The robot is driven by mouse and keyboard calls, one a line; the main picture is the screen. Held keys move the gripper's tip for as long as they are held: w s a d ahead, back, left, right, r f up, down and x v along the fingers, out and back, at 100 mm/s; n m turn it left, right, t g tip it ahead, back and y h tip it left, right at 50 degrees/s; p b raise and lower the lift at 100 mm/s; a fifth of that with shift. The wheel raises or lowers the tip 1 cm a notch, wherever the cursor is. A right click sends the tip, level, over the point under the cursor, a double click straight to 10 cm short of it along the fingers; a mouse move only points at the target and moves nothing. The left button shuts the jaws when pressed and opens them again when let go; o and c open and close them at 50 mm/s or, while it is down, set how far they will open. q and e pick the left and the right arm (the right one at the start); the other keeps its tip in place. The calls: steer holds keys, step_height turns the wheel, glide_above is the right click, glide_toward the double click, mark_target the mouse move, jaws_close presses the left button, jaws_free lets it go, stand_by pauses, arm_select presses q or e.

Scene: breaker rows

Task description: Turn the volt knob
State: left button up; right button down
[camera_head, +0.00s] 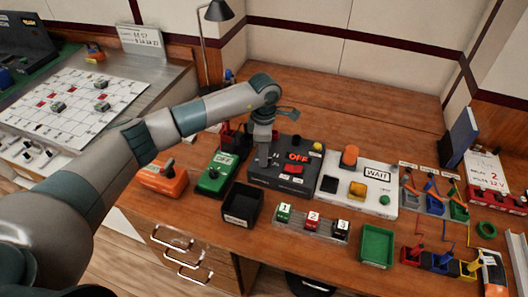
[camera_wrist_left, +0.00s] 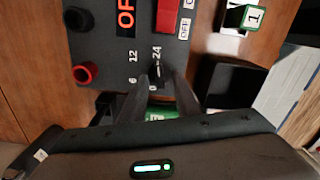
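The black power box (camera_head: 275,180) stands on the desk, with a red OFF display and a red switch on its top. It also fills the upper middle of the left wrist view (camera_wrist_left: 105,50). The small dark volt knob (camera_wrist_left: 156,74) shows in that view, beside printed 6, 12 and 24 marks. My left gripper (camera_head: 263,163) points down over the left side of the box. In the wrist view its dark fingertips (camera_wrist_left: 157,80) are on either side of the knob. Whether they press on it I cannot tell. In the head view the gripper hides the knob.
A green meter (camera_head: 215,178) and an orange device (camera_head: 163,179) stand to the left. A black bin (camera_head: 241,205) is in front of the box. The white WAIT panel (camera_head: 330,200) adjoins on the right. Numbered blocks (camera_head: 313,220) and a green tray (camera_head: 377,246) lie nearer the front.

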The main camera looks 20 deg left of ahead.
arm_select(q)
jaws_close()
